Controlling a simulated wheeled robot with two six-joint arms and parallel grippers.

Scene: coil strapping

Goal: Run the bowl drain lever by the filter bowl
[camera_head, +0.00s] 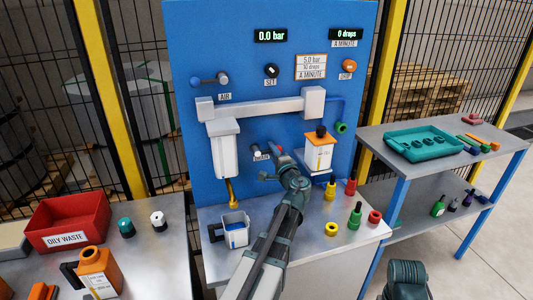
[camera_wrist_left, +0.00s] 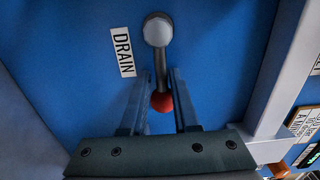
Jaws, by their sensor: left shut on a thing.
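The bowl drain lever has a grey pivot (camera_head: 256,150) beside the DRAIN label on the blue panel. In the left wrist view its round grey pivot (camera_wrist_left: 158,29), short stem and red knob (camera_wrist_left: 162,102) show. My left gripper (camera_head: 276,163) is at the panel, shut on the lever, with one finger on each side; the wrist view shows the fingers (camera_wrist_left: 162,78) flanking the stem and knob. The white filter bowl (camera_head: 224,152) hangs to the left of the lever. A brass drain spout (camera_head: 232,190) is under it, above a cup (camera_head: 236,229) with blue inside.
An orange-topped oiler (camera_head: 319,153) stands close to the right of my left gripper. Coloured bottles and rings (camera_head: 351,188) stand on the bench at right. A red OILY WASTE bin (camera_head: 68,223) is at left. The pressure display (camera_head: 271,36) reads 0.0 bar.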

